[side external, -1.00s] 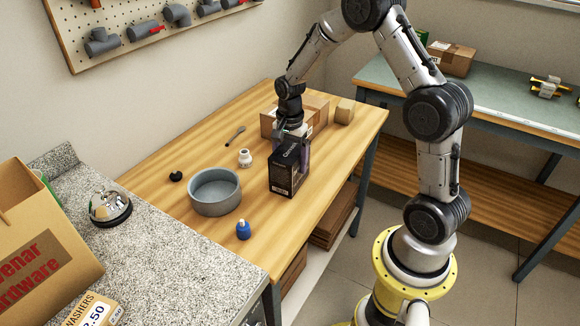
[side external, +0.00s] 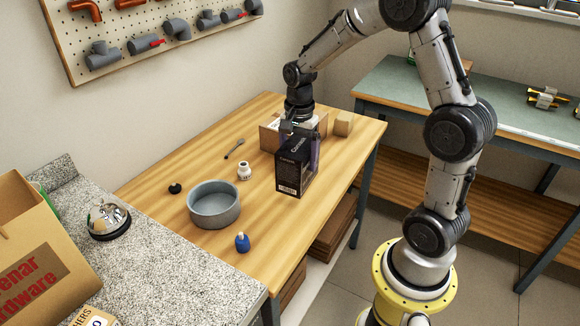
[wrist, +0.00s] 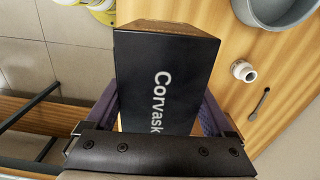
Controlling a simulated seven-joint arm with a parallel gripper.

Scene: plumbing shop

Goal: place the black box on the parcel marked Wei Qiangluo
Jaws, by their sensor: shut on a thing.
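The black box (side external: 291,174), lettered "Corvask" in the wrist view (wrist: 165,85), is upright between the fingers of my gripper (side external: 301,142). My gripper is shut on it, with a purple finger on each side in the wrist view. The box appears slightly above the wooden table, but the gap is hard to judge. A brown cardboard parcel (side external: 269,138) lies behind the box and gripper, partly hidden by them. A smaller brown parcel (side external: 343,124) sits to its right. I cannot read a name on either.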

